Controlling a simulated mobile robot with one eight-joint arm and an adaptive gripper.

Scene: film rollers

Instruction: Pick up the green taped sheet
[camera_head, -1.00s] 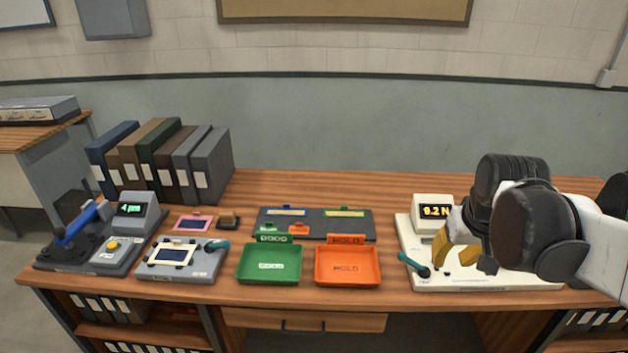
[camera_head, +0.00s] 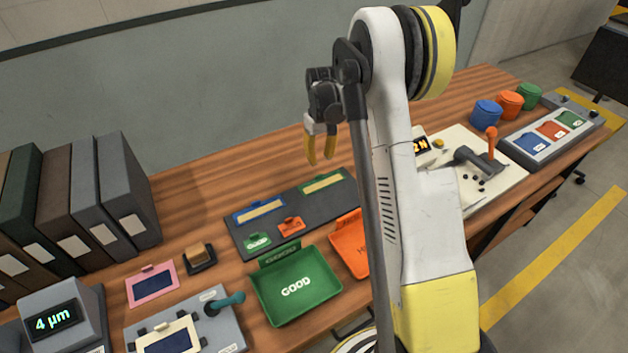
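The green taped sheet (camera_head: 324,183) is a pale strip with a green border and a tab. It lies on the right back part of the dark mat (camera_head: 275,236). My gripper (camera_head: 320,161) hangs above and behind the sheet in the picture, with its two yellow fingers pointing down. The fingers are apart with a narrow gap between them, and nothing shows in the gap. My arm hides the area just right of the mat.
A blue-bordered sheet (camera_head: 259,210) and small green (camera_head: 257,241) and orange (camera_head: 291,225) tags share the mat. The green GOOD tray (camera_head: 265,310) and partly hidden orange tray (camera_head: 349,238) stand in front. Binders (camera_head: 125,195) stand at left. Bare wood lies behind the mat.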

